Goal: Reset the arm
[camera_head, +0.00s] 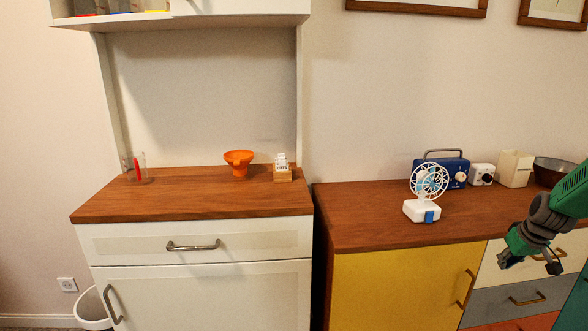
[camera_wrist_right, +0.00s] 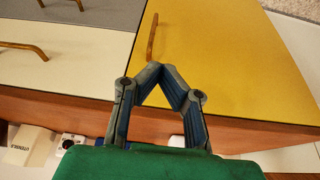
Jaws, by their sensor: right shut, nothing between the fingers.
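My right gripper (camera_head: 528,242) hangs at the right side of the head view, in front of the drawers of the coloured cabinet. Its green arm (camera_head: 572,192) comes in from the right edge. In the right wrist view the gripper's fingers (camera_wrist_right: 162,72) bend inward and meet at the tips, with nothing between them. They show against the yellow door and the white drawer. My left arm and gripper are not in either view.
The coloured cabinet's wooden top (camera_head: 365,223) bears a white fan (camera_head: 428,190), a blue radio (camera_head: 447,170), a small white device (camera_head: 481,174), a cream box (camera_head: 515,168) and a dark bowl (camera_head: 550,170). The white hutch (camera_head: 195,245) at left holds an orange bowl (camera_head: 238,161) and a glass (camera_head: 137,170).

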